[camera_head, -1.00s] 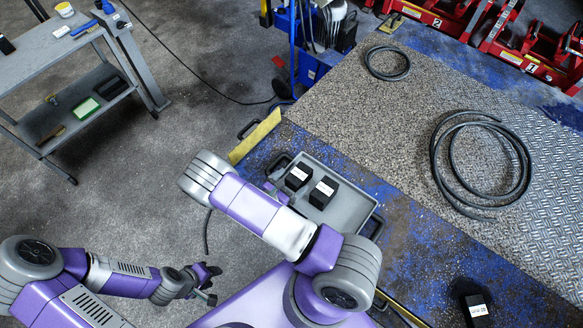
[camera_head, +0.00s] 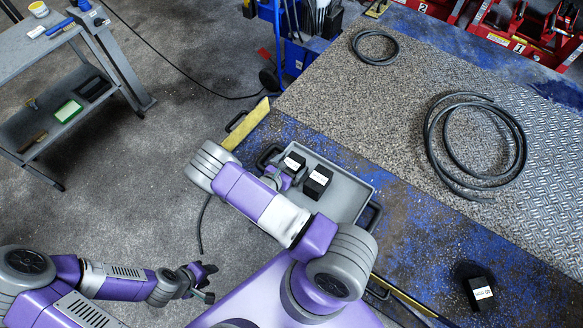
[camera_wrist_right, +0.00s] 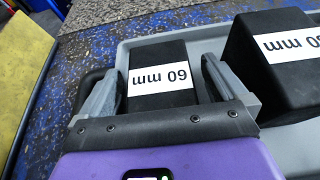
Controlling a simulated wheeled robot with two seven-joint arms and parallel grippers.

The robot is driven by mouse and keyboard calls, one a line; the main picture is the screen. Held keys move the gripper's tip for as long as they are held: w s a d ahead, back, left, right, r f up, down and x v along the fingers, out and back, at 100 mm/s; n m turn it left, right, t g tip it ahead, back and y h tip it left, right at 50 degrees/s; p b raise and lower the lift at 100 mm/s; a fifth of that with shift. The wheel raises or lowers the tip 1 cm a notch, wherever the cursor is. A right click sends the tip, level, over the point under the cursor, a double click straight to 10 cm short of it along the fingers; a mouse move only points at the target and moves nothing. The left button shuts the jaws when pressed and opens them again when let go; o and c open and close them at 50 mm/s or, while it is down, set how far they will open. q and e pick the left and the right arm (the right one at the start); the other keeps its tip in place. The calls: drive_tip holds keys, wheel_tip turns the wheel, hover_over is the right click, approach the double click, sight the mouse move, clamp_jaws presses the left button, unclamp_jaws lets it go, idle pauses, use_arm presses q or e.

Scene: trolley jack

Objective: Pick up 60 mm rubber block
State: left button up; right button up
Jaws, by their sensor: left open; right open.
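The 60 mm rubber block (camera_wrist_right: 158,84) is black with a white label and stands in a grey tray (camera_head: 345,199). In the head view this block (camera_head: 294,162) is the left of two in the tray. My right gripper (camera_wrist_right: 162,68) is open, with one finger on each side of the 60 mm block; whether the fingers touch it cannot be told. In the head view the right gripper (camera_head: 279,179) is partly hidden by my arm. My left gripper (camera_head: 211,283) is open and empty above the floor at lower left.
A larger black block (camera_wrist_right: 285,62) stands close right of the right finger; it also shows in the head view (camera_head: 317,181). Another black block (camera_head: 481,292) lies on the blue surface at lower right. A yellow strip (camera_head: 246,124) and a black hose coil (camera_head: 474,145) are nearby.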

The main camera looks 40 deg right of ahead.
drive_tip(key=shift+c, duration=0.3)
drive_tip(key=c, duration=1.4)
